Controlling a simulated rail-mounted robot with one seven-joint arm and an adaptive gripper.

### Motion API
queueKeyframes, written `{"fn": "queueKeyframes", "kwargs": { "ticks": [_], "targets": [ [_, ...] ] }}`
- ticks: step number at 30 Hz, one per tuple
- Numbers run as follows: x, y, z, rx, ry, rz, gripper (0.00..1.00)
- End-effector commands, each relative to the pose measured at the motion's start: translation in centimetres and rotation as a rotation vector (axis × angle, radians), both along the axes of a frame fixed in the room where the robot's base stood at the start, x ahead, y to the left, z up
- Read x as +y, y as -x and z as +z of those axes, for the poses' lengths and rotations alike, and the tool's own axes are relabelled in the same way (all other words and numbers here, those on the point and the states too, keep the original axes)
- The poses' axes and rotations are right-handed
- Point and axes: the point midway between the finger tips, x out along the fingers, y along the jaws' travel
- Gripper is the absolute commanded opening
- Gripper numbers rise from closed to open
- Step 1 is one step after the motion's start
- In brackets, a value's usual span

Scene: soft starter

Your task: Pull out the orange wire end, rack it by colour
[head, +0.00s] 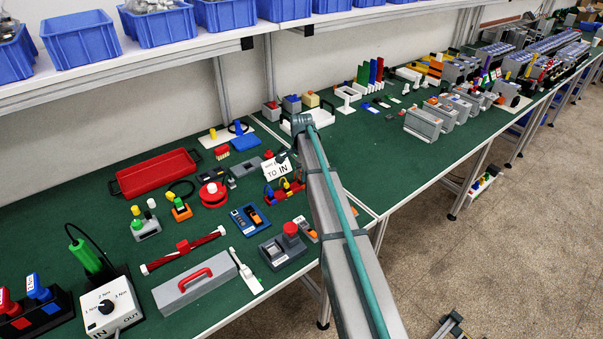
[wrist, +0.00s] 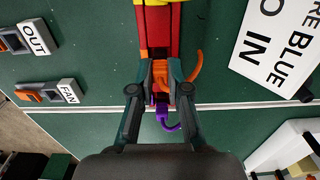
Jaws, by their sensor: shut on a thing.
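In the wrist view my gripper (wrist: 160,68) is closed around the orange wire end (wrist: 159,73), at the lower end of a red block (wrist: 159,28). Orange wire (wrist: 196,68) curves out to the right of the fingers. A purple wire (wrist: 166,122) loops just below the fingertips. How far the orange end sits in or out of the block cannot be told, because the fingers cover it. In the head view the red holder with coloured wires (head: 284,191) stands left of my arm, which hides my gripper there.
A white sign (head: 278,167) stands close behind the holder; it also shows in the wrist view (wrist: 277,42). A red tray (head: 155,175) and a grey toolbox (head: 195,283) occupy the table.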

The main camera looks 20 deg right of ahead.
Motion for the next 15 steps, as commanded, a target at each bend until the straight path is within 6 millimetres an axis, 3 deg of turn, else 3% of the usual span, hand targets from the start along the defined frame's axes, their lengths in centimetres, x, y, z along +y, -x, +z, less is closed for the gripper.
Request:
{"fn": "queueKeyframes", "kwargs": {
  "ticks": [7,8,9,12,15],
  "targets": [
    [0.00,0.00,-0.02,0.000,0.000,0.000,0.00],
    [0.00,0.00,-0.01,0.000,0.000,0.000,0.19],
    [0.00,0.00,-0.01,0.000,0.000,0.000,0.25],
    [0.00,0.00,-0.01,0.000,0.000,0.000,0.42],
    [0.00,0.00,-0.01,0.000,0.000,0.000,0.45]
  ]
}}
